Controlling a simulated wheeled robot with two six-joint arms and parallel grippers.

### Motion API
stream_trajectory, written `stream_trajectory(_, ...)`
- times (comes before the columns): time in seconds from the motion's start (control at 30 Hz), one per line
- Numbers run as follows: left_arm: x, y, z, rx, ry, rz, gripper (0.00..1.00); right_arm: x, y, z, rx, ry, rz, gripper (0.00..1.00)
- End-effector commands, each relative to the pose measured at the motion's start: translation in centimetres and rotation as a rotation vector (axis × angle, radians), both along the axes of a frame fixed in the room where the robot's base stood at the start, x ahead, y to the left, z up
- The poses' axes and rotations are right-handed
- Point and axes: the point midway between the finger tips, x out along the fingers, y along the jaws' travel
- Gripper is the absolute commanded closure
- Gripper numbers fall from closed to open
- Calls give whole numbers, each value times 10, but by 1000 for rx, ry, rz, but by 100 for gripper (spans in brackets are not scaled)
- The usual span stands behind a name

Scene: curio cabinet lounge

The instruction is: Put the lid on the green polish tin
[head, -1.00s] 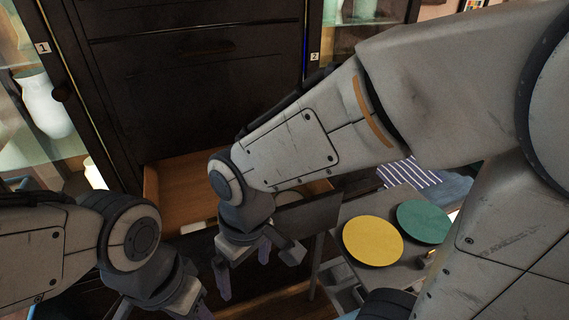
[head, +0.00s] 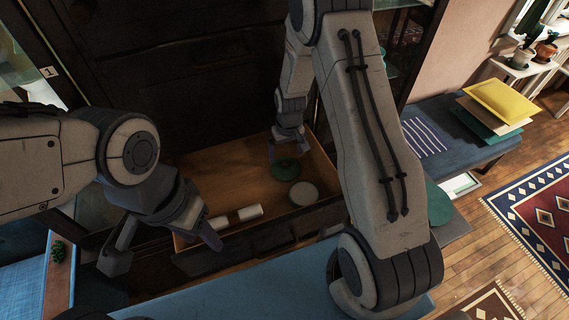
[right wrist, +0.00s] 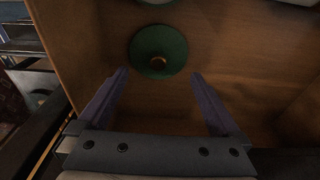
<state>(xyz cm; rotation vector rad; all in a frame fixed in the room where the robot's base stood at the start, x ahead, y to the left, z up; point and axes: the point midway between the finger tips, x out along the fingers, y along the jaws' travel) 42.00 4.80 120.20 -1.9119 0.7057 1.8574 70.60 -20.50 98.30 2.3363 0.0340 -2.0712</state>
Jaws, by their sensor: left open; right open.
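A green round lid with a small brass knob (head: 286,170) lies in the open wooden drawer; it also shows in the right wrist view (right wrist: 158,50). Beside it is a round tin with a pale top and dark green rim (head: 303,194); I cannot tell whether the pale part is its inside. My right gripper (head: 287,154) is open and empty, just above the lid; in the right wrist view the lid lies beyond and between the fingertips. My left gripper (head: 160,248) is open and empty, left of the drawer's front.
The drawer (head: 232,160) also holds a white cylinder (head: 237,216) near its front left. A blue surface (head: 240,297) is in the foreground. A bench with stacked cushions (head: 500,102) stands at the right. A green disc (head: 438,204) is partly hidden behind my right arm.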

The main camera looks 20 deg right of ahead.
Motion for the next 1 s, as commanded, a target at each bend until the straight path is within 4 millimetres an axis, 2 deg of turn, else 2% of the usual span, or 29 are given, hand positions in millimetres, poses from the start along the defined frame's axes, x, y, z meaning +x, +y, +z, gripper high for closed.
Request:
stream_trajectory(0.27,0,0,12,0,0,-2,50,2,0,-16,1,2,2,0)
stream_trajectory(0.43,0,0,27,0,0,-4,50,4,-2,-36,1,4,3,0)
stream_trajectory(0.6,0,0,31,0,0,-5,50,7,-1,-55,0,1,5,0)
stream_trajectory(0.9,0,0,30,0,0,-5,50,8,-1,-60,0,-1,6,0)
stream_trajectory(0.93,0,0,30,0,0,-5,50,8,0,-60,0,-1,6,8)
stream_trajectory(1.0,0,0,30,0,0,-5,50,8,0,-60,0,-1,6,34)
